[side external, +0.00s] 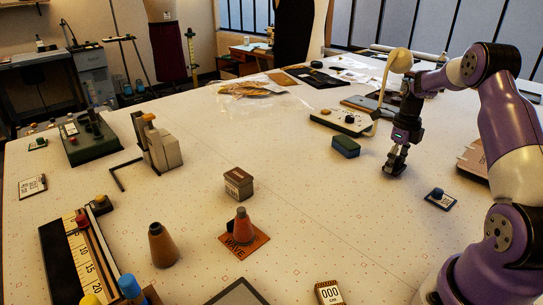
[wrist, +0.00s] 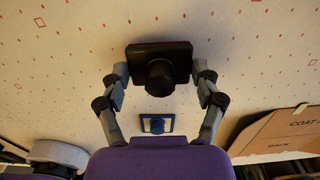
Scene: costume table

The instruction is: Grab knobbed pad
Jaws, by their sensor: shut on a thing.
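A dark knobbed pad (wrist: 160,53), a flat rectangular plate with a round black knob on its face, sits between the fingertips in the wrist view. My gripper (wrist: 160,72) is shut on it, with one finger at its left side and one at its right. In the side external view my gripper (side external: 394,168) points down close to the tabletop, right of centre. The pad is hard to make out there among the dark fingers. I cannot tell whether it touches the table.
A blue-green box (side external: 346,147) stands close left of my gripper. A pale control panel (side external: 343,122) is behind it. A cardboard piece (wrist: 280,131) lies at the right in the wrist view. The white patterned table (side external: 330,210) is clear in front of my gripper.

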